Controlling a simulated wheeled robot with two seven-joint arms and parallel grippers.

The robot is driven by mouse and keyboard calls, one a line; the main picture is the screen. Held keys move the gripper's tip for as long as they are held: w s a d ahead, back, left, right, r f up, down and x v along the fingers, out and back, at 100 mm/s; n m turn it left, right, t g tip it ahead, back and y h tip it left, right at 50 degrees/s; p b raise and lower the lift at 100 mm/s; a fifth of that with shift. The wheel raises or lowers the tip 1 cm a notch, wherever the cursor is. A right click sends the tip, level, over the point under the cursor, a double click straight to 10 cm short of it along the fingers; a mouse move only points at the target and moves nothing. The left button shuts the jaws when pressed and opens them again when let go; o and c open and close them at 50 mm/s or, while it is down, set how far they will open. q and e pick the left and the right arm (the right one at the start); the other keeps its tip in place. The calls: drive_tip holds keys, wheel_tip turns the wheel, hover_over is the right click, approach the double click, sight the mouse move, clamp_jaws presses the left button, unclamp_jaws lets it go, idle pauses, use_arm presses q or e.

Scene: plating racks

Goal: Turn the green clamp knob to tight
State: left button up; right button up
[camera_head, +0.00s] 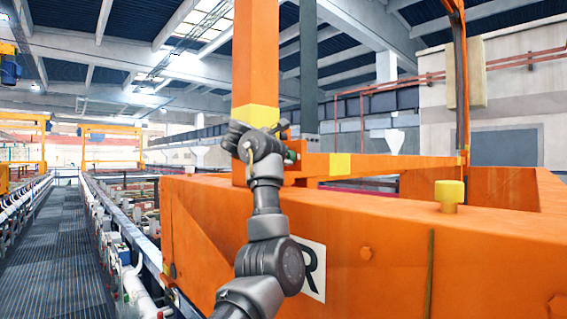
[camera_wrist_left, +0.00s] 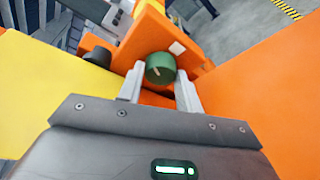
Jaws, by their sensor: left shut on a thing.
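My right gripper is not in view.
A large orange frame (camera_head: 400,240) fills the right side, with a yellow peg (camera_head: 449,195) on top. An orange beam (camera_head: 390,164) runs right from the post. A grated walkway (camera_head: 60,240) lies clear at left, beside pipes.

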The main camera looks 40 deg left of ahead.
use_arm(q)
drive_tip(key=m+b, duration=0.2)
drive_tip(key=b, duration=0.1)
drive_tip(key=f+m+t+y+b, duration=0.1)
drive_tip(key=m+b, duration=0.2)
drive_tip(key=shift+d+f+m+t, duration=0.15)
drive_tip(key=shift+m+t, duration=0.15)
drive_tip(key=m+t+b, duration=0.1)
drive_tip(key=m+b, duration=0.2)
drive_tip(key=shift+w+m+t+b, duration=0.1)
drive_tip(key=shift+m+t+b, duration=0.2)
drive_tip(key=shift+m+b, duration=0.8)
drive_tip(key=shift+m, duration=0.3)
drive_tip(key=o, duration=1)
drive_tip(key=shift+r, duration=0.2)
